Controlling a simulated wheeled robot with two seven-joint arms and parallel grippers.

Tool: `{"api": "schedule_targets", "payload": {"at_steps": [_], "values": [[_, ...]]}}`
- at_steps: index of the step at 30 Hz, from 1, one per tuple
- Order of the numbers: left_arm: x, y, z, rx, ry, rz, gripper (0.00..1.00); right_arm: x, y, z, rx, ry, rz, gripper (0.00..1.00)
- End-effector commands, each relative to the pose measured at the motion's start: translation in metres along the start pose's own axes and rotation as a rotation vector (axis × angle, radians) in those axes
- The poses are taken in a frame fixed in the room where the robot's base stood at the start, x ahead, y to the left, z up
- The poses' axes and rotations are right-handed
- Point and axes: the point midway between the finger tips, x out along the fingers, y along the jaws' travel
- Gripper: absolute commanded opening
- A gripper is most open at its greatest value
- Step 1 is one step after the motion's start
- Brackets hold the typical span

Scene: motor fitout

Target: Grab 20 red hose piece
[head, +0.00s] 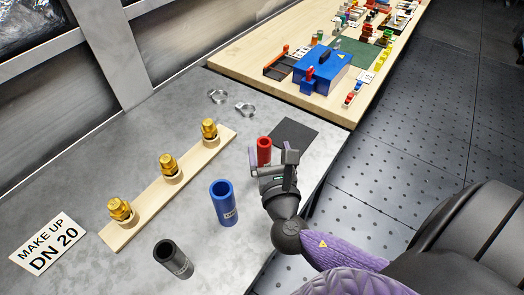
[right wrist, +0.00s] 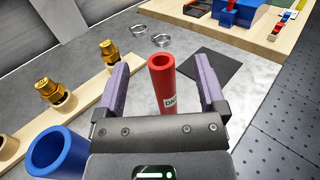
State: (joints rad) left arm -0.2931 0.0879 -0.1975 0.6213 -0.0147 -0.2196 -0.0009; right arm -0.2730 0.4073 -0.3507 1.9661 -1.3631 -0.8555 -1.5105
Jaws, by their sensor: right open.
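The red hose piece (head: 264,151) stands upright on the grey table, a short tube with a white label. In the right wrist view the red hose piece (right wrist: 162,84) is between the two fingers, with a gap on both sides. My right gripper (head: 272,164) is open around or just short of it; I cannot tell how deep it sits between the fingers. In the right wrist view the right gripper (right wrist: 166,90) shows purple finger pads and holds nothing. My left gripper is not in view.
A blue hose piece (head: 224,203) and a black one (head: 173,259) stand nearby. A wooden strip (head: 146,214) holds three brass fittings. Two metal clamps (head: 245,110) and a dark mat (head: 293,134) lie beyond. A sign (head: 48,244) reads "MAKE UP DN 20".

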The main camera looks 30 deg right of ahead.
Motion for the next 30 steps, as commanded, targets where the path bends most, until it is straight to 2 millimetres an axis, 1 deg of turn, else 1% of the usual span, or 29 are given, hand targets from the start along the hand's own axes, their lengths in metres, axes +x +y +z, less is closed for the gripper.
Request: {"api": "schedule_targets", "payload": {"at_steps": [1, 4, 5, 6, 8, 11, 12, 16, 19, 24, 29, 30], "values": [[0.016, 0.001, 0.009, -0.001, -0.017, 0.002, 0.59, 0.000, 0.000, -0.024, -0.004, 0.004, 0.001, 0.89], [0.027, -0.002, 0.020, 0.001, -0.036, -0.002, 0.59, 0.000, 0.001, -0.045, -0.001, 0.004, 0.002, 0.89], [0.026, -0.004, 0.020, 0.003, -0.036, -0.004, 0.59, 0.003, 0.000, -0.045, 0.001, 0.002, 0.001, 0.89], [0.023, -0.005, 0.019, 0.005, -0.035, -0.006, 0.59, 0.010, 0.001, -0.040, 0.002, -0.001, 0.001, 0.89], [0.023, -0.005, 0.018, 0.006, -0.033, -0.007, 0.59, 0.017, 0.001, -0.039, 0.002, 0.000, 0.001, 0.89], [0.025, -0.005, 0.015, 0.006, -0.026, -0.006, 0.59, 0.036, 0.001, -0.038, 0.004, -0.002, 0.000, 0.89], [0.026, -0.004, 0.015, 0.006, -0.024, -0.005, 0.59, 0.045, 0.001, -0.039, 0.004, -0.001, 0.000, 0.89], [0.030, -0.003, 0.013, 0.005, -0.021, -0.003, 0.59, 0.069, 0.001, -0.039, 0.003, 0.001, 0.001, 0.89], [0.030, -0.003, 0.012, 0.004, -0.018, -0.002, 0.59, 0.075, 0.000, -0.039, 0.004, 0.002, 0.001, 0.89], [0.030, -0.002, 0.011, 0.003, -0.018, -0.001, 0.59, 0.075, 0.001, -0.038, 0.004, 0.003, 0.001, 0.89], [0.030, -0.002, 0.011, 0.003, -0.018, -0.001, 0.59, 0.075, 0.001, -0.038, 0.004, 0.003, 0.001, 0.56], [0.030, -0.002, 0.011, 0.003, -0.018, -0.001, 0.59, 0.075, 0.001, -0.038, 0.004, 0.004, 0.001, 0.47]]}}
